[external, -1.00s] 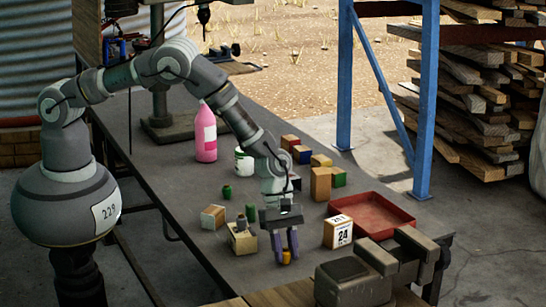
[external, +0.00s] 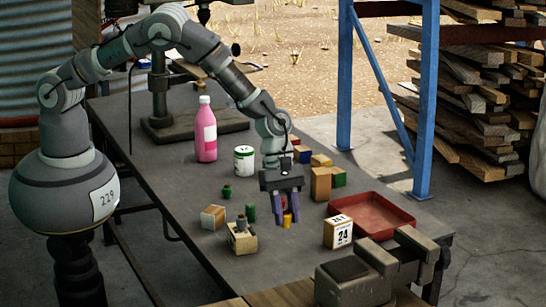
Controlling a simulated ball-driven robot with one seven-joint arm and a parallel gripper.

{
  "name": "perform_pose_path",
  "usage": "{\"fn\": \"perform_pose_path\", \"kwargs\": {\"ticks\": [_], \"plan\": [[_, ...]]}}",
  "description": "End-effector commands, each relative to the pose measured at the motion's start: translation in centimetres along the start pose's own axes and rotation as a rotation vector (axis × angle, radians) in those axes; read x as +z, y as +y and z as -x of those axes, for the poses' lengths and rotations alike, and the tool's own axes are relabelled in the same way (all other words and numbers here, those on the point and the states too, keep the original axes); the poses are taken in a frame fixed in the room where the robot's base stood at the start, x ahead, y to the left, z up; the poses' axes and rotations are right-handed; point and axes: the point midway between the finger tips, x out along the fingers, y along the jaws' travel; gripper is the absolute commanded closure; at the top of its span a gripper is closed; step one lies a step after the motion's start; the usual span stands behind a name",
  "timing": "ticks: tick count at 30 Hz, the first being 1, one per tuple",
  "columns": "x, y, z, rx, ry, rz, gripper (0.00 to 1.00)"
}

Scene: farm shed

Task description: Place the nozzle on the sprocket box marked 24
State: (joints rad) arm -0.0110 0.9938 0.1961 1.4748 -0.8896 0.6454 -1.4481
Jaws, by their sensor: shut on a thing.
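My gripper (external: 284,222) is shut on a small yellow, brass-like piece, which I take to be the nozzle (external: 287,219). It holds the piece between its purple fingertips, pointing down above the dark bench. The box marked 24 (external: 338,233) is white and tan with black numbers. It stands upright on the bench, to the right of my gripper and a little nearer the camera. Its top is visible, bears a marking and looks bare.
A red tray (external: 404,229) lies behind the box, and a vise (external: 355,280) is in front. Tan boxes (external: 320,184) stand behind my gripper. A small box with a grey piece on it (external: 243,243), green pieces (external: 251,213) and a pink bottle (external: 205,135) are to the left.

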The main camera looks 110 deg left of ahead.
Motion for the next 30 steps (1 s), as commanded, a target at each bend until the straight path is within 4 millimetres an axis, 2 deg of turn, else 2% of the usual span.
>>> {"fn": "perform_pose_path", "kwargs": {"ticks": [5, 12, 17, 23, 26, 30], "plan": [[-1.3, 0.5, 0.9, 0.049, 0.007, 0.123, 0.99], [-7.0, 1.7, 4.9, 0.252, 0.010, 0.617, 0.99], [-9.2, 1.7, 6.4, 0.329, 0.001, 0.797, 0.99], [-9.0, 2.5, 6.2, 0.337, -0.001, 0.812, 0.99], [-8.1, 4.4, 5.5, 0.338, 0.000, 0.805, 0.99], [-6.4, 8.4, 4.1, 0.339, -0.001, 0.804, 0.99]]}}
